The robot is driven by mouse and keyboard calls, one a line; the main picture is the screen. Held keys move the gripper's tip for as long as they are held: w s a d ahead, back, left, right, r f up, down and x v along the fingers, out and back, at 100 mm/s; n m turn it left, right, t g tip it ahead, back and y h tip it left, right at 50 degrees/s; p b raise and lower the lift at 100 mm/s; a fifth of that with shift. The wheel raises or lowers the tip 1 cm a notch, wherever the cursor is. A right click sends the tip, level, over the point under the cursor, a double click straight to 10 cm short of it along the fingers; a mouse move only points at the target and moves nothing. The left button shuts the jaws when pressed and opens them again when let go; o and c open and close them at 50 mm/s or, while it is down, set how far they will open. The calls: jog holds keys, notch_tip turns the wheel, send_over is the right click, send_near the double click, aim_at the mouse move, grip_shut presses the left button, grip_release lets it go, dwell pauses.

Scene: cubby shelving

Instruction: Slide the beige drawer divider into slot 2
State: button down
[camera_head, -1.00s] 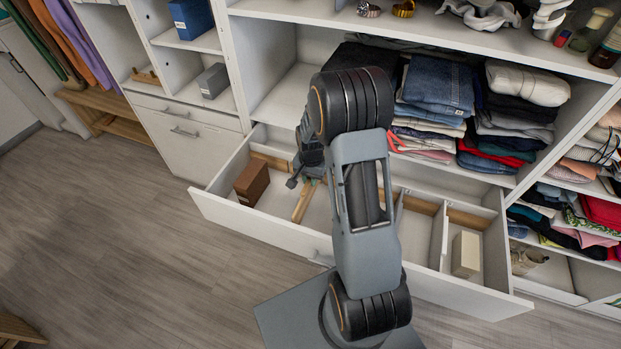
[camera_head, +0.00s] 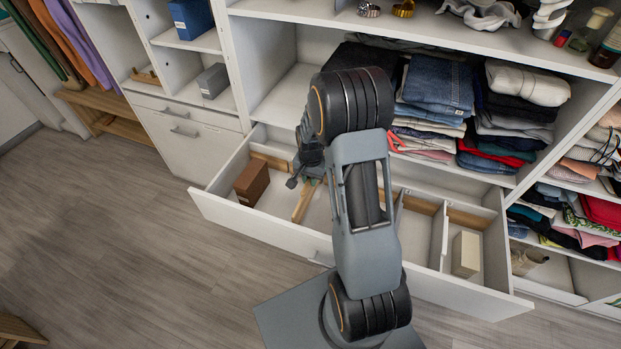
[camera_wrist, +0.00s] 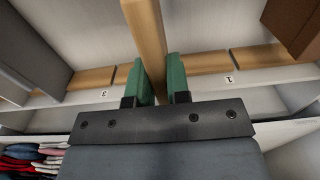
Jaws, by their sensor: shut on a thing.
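The beige divider (camera_wrist: 147,35), a long wood-toned board, runs between the two green fingers of my gripper (camera_wrist: 160,82), which is shut on it. In the head view the divider (camera_head: 304,203) shows inside the open white drawer (camera_head: 245,223), left of my arm, with my gripper (camera_head: 309,178) at its far end. In the wrist view the slotted wooden rail (camera_wrist: 207,62) lies behind the fingers. Upside-down labels 3 (camera_wrist: 104,93) and 1 (camera_wrist: 229,79) show either side; the slot between them is hidden by the fingers. I cannot tell whether the divider's end is inside it.
A brown box (camera_head: 252,182) lies in the drawer's left part, also at upper right in the wrist view (camera_wrist: 293,27). A cream box (camera_head: 466,253) stands at the drawer's right end, beside a white partition (camera_head: 438,237). Folded clothes (camera_head: 437,88) fill the shelf above.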

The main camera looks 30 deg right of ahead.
aim_at(311, 191)
jog(key=shift+f+b, duration=3)
jog(key=shift+f, duration=0.9)
jog(key=shift+s+a+f+b, duration=0.1)
jog(key=shift+f+b, duration=0.25)
jog(key=shift+r, duration=0.25)
jog(key=shift+r+p, duration=0.55)
jog(key=shift+p, duration=0.1)
jog(key=shift+r+p, duration=2.25)
jog(key=shift+r, duration=0.7)
jog(key=shift+f+b, duration=0.6)
jog(key=shift+f, duration=0.05)
